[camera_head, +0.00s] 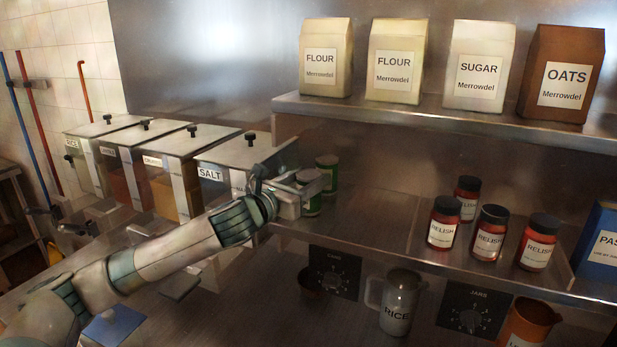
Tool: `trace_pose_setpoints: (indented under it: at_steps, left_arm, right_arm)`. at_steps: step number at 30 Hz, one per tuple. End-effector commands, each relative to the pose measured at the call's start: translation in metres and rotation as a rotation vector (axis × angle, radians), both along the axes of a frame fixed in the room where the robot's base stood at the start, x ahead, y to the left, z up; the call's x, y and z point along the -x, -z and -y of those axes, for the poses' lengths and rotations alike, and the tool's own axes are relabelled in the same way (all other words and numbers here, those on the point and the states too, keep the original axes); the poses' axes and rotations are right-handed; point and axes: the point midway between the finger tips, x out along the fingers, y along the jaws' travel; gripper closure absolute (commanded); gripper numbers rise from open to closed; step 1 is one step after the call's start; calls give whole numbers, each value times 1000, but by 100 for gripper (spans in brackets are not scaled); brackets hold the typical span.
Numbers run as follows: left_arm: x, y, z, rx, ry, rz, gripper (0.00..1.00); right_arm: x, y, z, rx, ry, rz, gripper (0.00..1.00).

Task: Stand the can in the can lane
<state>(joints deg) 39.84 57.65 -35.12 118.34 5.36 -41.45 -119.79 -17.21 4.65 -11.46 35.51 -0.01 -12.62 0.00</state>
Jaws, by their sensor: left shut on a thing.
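My left gripper (310,187) reaches in from the left and is shut on a green can (313,205) with a pale lid. The can looks upright at the left end of the lower shelf (375,212); I cannot tell whether its base touches the shelf. The fingers hide part of it. A second green can (328,172) stands just behind it. A dark plate marked CANS (334,272) is below this end of the shelf, where the can lane appears to be. My right gripper is not in view.
Several red relish jars (489,234) stand further right on the lower shelf, with bare shelf between them and the cans. Lidded bins, one marked SALT (238,160), are left of the shelf. Flour bags (395,62) stand above. A rice jug (398,302) is below.

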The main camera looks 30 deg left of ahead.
Motion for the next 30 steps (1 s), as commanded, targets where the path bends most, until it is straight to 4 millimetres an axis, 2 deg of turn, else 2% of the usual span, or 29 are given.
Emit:
trace_pose_setpoints:
  at_steps: [14, 15, 16, 17, 30]
  left_arm:
    - [0, 4, 0, 0, 0, 2, 88]
    - [0, 5, 0, 0, 0, 0, 44]
    - [0, 5, 0, 0, 0, 0, 36]
    - [0, 5, 0, 0, 0, 0, 34]
    - [2, 2, -1, 0, 0, 1, 34]
  right_arm:
    - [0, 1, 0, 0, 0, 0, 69]
    - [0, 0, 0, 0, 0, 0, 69]
    - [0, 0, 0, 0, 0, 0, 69]
    - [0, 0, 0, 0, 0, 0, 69]
    - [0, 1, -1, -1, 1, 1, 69]
